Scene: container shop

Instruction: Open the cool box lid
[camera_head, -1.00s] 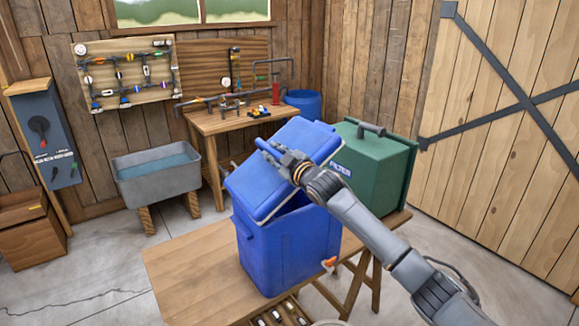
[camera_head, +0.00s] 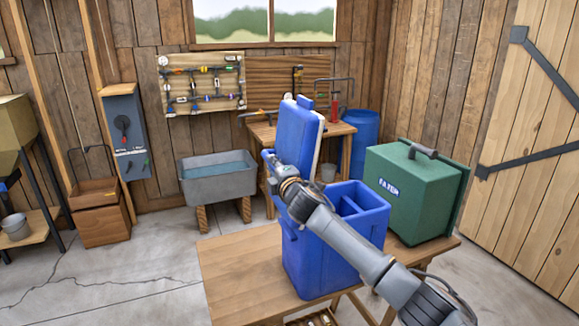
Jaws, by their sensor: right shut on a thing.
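The blue cool box (camera_head: 325,255) stands on the wooden table. Its blue lid (camera_head: 298,135) is raised to about upright on the box's left back side, and the box's inside, with a divider, shows. My right gripper (camera_head: 270,162) is at the lid's lower left part, shut on the lid; its fingertips are partly hidden by my own wrist. My right arm crosses in front of the box from the lower right. My left gripper is not in view.
A green box (camera_head: 415,190) stands close to the right of the cool box on the table (camera_head: 235,270). The table's left part is clear. Behind are a grey basin (camera_head: 217,180), a workbench and a blue barrel (camera_head: 364,130).

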